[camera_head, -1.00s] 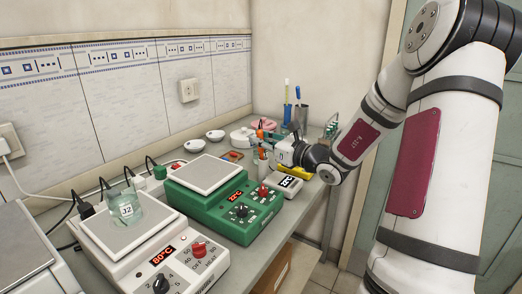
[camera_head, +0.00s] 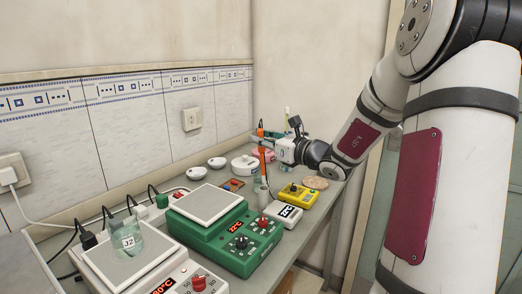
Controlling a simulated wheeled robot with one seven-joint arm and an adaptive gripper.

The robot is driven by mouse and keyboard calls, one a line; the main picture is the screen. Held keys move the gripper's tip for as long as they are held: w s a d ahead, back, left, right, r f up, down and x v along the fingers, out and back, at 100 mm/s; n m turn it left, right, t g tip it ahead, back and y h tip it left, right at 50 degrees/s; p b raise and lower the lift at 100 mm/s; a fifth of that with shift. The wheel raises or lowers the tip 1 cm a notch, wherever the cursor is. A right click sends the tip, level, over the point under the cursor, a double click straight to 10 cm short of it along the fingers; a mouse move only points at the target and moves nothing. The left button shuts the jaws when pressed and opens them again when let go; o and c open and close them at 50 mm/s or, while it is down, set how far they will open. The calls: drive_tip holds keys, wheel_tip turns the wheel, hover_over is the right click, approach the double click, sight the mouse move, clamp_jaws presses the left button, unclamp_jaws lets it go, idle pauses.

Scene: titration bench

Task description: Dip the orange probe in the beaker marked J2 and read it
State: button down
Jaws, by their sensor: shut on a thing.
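The beaker marked J2 (camera_head: 128,241) is clear glass with a white label and stands on the plate of the white hotplate (camera_head: 180,262) at the lower left. The orange probe (camera_head: 262,154) is upright at the far end of the bench, well to the right of the beaker. My gripper (camera_head: 265,141) reaches in from the right and is shut on the probe, with orange showing above and below the fingers. The probe's lower end is close above a small grey holder (camera_head: 262,190); I cannot tell whether it is clear of it. A small white readout box (camera_head: 287,213) stands beside the green hotplate.
The green hotplate (camera_head: 220,233) with a bare top stands between the beaker and the probe. A yellow device (camera_head: 298,196), small white dishes (camera_head: 196,173) and a white lidded pot (camera_head: 245,165) stand nearby. Cables and plugs (camera_head: 110,228) run along the wall.

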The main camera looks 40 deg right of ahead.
drive_tip(key=shift+r, duration=0.25)
drive_tip(key=shift+w+r+p, duration=0.1)
drive_tip(key=shift+r+p, duration=1.25)
drive_tip(key=shift+r, duration=0.4)
drive_tip(key=shift+f, duration=0.1)
